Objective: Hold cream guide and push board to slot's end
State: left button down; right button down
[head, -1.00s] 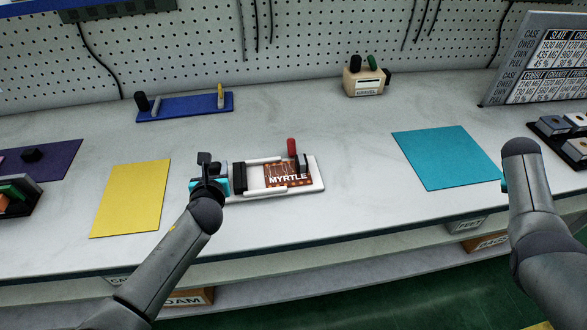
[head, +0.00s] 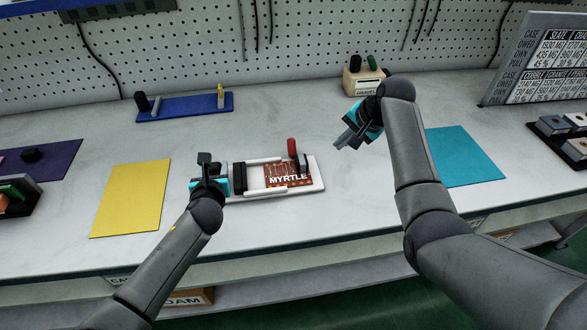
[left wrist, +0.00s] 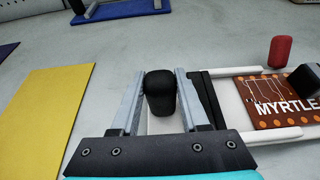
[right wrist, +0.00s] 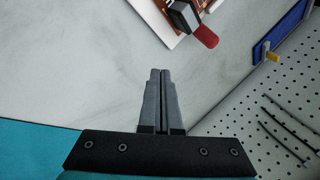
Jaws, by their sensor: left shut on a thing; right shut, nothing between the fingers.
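The cream guide (head: 319,184) lies flat on the table in the middle of the head view. The brown board marked MYRTLE (head: 288,176) sits between its rails, toward the right end; it also shows in the left wrist view (left wrist: 265,110). A black block and a red-topped post (head: 291,146) stand by the board's right side. My left gripper (left wrist: 160,85) is shut on the black knob (left wrist: 160,97) at the guide's left end. My right gripper (head: 345,140) is shut and empty, above the table to the right of the guide. Its fingertips (right wrist: 160,75) are apart from the board.
A yellow mat (head: 130,200) lies left, a teal mat (head: 463,158) right, partly behind my right arm. A blue rack (head: 180,107) and a tan block holder (head: 358,84) stand at the back. The table between guide and right gripper is clear.

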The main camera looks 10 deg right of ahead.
aim_at(299, 165)
pick_arm(q)
jog(key=shift+a+f, duration=0.1)
jog(key=shift+f, duration=0.1)
pick_arm(e)
jog(key=a+r+y, duration=0.1)
jog(key=a+r, duration=0.1)
jog(key=a, duration=0.3)
jog(key=shift+w+d+f, duration=0.1)
jog(key=shift+f, duration=2.15)
jog(key=shift+w+d+f, duration=0.1)
jog(key=shift+f, duration=2.15)
jog(key=shift+a, duration=0.1)
jog(key=shift+a, duration=3)
pick_arm(q)
jog(key=shift+s, duration=0.1)
pick_arm(e)
jog(key=shift+s+a, duration=0.1)
jog(key=shift+a, duration=0.95)
